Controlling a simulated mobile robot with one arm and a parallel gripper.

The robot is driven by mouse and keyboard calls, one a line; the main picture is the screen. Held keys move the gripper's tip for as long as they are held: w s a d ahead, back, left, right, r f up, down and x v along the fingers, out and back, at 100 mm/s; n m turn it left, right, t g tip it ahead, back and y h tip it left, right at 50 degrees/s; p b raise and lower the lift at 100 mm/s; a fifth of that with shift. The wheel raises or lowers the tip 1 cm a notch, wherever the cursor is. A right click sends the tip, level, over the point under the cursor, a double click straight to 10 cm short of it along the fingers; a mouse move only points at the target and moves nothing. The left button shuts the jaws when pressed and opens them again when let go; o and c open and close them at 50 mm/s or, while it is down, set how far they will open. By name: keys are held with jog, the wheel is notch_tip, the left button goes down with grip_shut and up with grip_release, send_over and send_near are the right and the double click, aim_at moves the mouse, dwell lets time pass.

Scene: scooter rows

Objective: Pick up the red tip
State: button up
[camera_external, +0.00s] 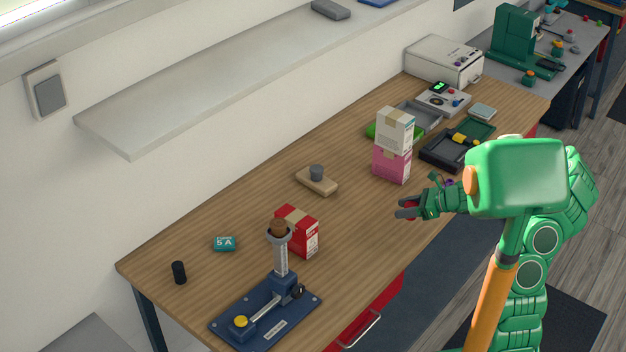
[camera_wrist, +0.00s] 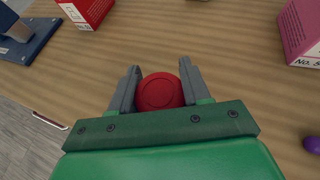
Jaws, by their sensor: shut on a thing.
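The red tip (camera_wrist: 160,91) is a round red piece between the two grey fingers of my gripper (camera_wrist: 158,88) in the wrist view. The fingers are shut on its sides. In the external view my gripper (camera_external: 408,208) is over the front part of the wooden bench, and a bit of red shows between its fingers. How high the tip is above the bench top is hard to tell.
On the wooden bench (camera_external: 240,205), a red box (camera_external: 304,238) and a blue press stand (camera_external: 268,310) are left of my gripper. A pink box (camera_external: 391,165) with a white box (camera_external: 395,130) on top stands behind it. A wooden block (camera_external: 316,184) lies farther left. Bare wood lies between.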

aim_at(411, 204)
jog(key=s+r, duration=0.2)
jog(key=r, duration=0.1)
jog(key=shift+s+d+r, duration=0.25)
jog(key=shift+s+d, duration=0.1)
jog(key=s+d+r, duration=0.2)
jog(key=s+r, duration=0.2)
jog(key=s, duration=0.5)
